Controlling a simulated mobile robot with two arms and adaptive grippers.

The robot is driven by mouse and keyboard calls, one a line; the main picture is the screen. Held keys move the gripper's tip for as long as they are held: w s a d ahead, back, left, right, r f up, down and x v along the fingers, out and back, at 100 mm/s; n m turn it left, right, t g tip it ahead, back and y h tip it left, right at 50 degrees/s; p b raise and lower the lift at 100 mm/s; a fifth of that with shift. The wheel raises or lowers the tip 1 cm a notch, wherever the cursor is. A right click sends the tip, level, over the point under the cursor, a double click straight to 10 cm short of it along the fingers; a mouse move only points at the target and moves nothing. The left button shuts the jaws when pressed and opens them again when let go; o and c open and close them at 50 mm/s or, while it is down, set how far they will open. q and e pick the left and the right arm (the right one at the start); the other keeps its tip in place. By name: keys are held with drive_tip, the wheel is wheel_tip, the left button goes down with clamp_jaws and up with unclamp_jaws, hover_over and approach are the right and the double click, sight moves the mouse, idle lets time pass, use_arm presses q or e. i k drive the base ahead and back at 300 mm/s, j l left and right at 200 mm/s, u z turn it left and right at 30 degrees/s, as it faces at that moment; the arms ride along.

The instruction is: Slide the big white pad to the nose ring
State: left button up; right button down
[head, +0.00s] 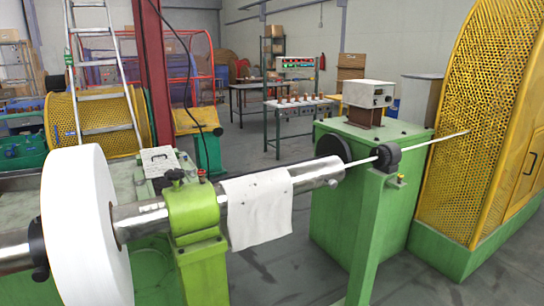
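The big white pad (84,215) is a thick upright disc at the left, around a horizontal steel tube (136,219). A dark collar (38,243) sits on the tube on the pad's left side. The tube runs right through a green clamp block (192,207) to an open end near a black ring or disc (333,147) beside the green cabinet. I cannot tell for sure which part is the nose ring. Neither of my grippers is in view.
A white cloth (258,208) hangs over the tube right of the clamp. A thin white rod or cable (358,162) leaves the tube's end, passes a dark roller (388,157) and reaches the yellow perforated guard (475,130). A ladder (100,64) stands behind the pad.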

sight(76, 239)
drive_tip(key=u, duration=1.25)
